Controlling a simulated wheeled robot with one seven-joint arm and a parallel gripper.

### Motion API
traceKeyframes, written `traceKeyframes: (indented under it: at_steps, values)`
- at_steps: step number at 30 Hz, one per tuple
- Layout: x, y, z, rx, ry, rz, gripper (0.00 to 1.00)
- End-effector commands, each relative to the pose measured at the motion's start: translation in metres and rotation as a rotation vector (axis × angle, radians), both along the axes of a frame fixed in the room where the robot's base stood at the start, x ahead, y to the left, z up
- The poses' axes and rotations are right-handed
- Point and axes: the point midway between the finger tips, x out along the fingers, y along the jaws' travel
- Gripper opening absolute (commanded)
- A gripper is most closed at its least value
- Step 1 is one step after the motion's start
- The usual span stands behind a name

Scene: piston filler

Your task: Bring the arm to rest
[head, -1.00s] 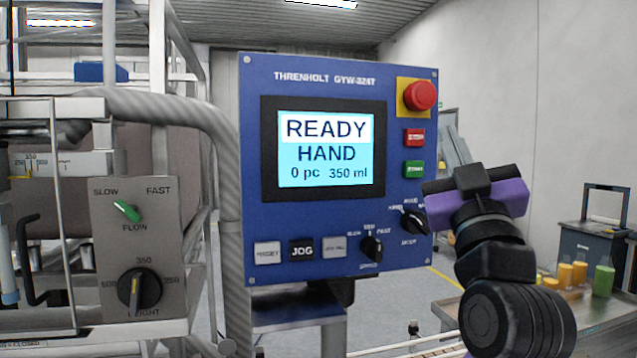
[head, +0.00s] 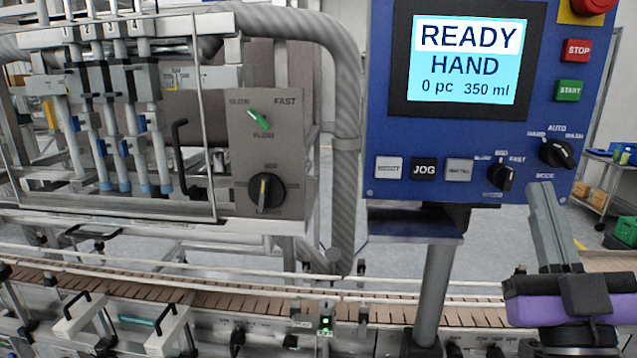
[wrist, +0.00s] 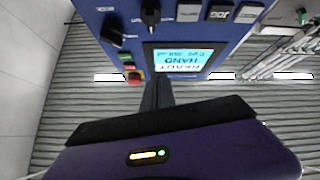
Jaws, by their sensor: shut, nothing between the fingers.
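My gripper (head: 542,190) is at the lower right of the head view, in front of the filler's conveyor and below the mode knob. Its grey fingers point up and are together, with nothing between them. The purple and black gripper body (head: 560,302) is below them. In the wrist view, my gripper (wrist: 157,92) shows its dark fingers against the blue control panel (wrist: 210,50), which appears upside down. The blue control panel (head: 380,160) stands behind and to the left of the fingers. Its screen (head: 468,62) reads READY, HAND, 0 pc, 350 ml.
A grey box with the flow switch and height knob (head: 290,140) stands left of the panel. Filling nozzles (head: 110,120) are at the far left. A slatted conveyor (head: 240,300) runs along the front. A cart with crates (head: 605,190) is at the far right.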

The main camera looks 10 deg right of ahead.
Motion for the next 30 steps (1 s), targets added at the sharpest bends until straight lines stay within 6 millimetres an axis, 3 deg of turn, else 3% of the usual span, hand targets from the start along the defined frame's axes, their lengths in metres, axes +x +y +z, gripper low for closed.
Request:
traceKeyframes:
  at_steps: [1, 3, 14, 21, 30]
  values:
    - [-0.003, 0.007, -0.024, 0.008, 0.039, 0.026, 0.00]
    - [-0.009, 0.017, -0.052, 0.022, 0.080, 0.061, 0.00]
    - [-0.067, 0.062, -0.184, 0.127, 0.320, 0.214, 0.00]
    - [-0.128, 0.086, -0.257, 0.214, 0.505, 0.280, 0.00]
    - [-0.222, 0.110, -0.331, 0.314, 0.783, 0.306, 0.00]
